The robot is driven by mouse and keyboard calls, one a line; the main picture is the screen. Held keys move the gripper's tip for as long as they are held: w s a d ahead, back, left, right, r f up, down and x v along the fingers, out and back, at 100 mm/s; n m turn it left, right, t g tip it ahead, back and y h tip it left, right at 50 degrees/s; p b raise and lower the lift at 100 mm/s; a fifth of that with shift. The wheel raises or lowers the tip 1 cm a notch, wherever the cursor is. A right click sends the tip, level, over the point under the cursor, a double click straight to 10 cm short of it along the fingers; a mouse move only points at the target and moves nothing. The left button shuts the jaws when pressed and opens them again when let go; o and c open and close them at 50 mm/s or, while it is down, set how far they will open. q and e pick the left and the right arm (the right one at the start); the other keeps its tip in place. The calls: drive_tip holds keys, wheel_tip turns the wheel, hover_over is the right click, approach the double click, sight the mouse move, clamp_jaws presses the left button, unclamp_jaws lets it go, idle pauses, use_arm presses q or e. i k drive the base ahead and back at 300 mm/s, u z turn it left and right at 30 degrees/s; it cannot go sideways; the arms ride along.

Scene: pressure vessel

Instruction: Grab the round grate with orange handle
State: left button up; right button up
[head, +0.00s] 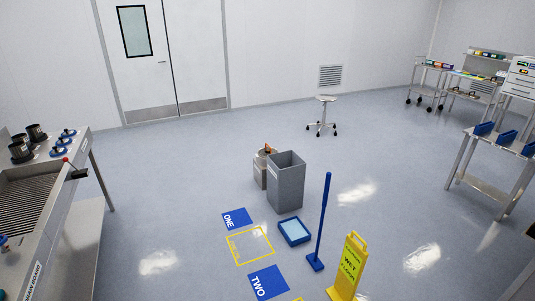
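A small orange part (268,149) shows on top of a low round metallic vessel (260,172), which is partly hidden behind a tall grey bin (287,184). Whether this orange part is the handle of a round grate is too small to tell. On the left bench, small round blue pieces (59,151) with dark and orange-looking tops sit beside black cylindrical parts (36,134). Neither of my grippers is in view.
The left steel bench (88,148) has a ribbed surface. On the floor are a blue tray (295,231), a blue upright-handled tool (323,220), a yellow wet-floor sign (348,266) and blue mats marked ONE (237,218) and TWO (268,282). A stool (326,99) stands behind.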

sight(262, 152)
drive_tip(key=u, duration=0.3)
drive_tip(key=i, duration=1.05)
drive_tip(key=u, duration=0.75)
drive_tip(key=i, duration=1.95)
drive_tip(key=u, duration=0.3)
drive_tip(key=i, duration=1.95)
drive_tip(key=z, duration=0.65)
drive_tip(key=i, duration=1.9)
drive_tip(key=z, duration=1.25)
drive_tip(key=i, duration=1.05)
drive_tip(key=z, duration=0.4)
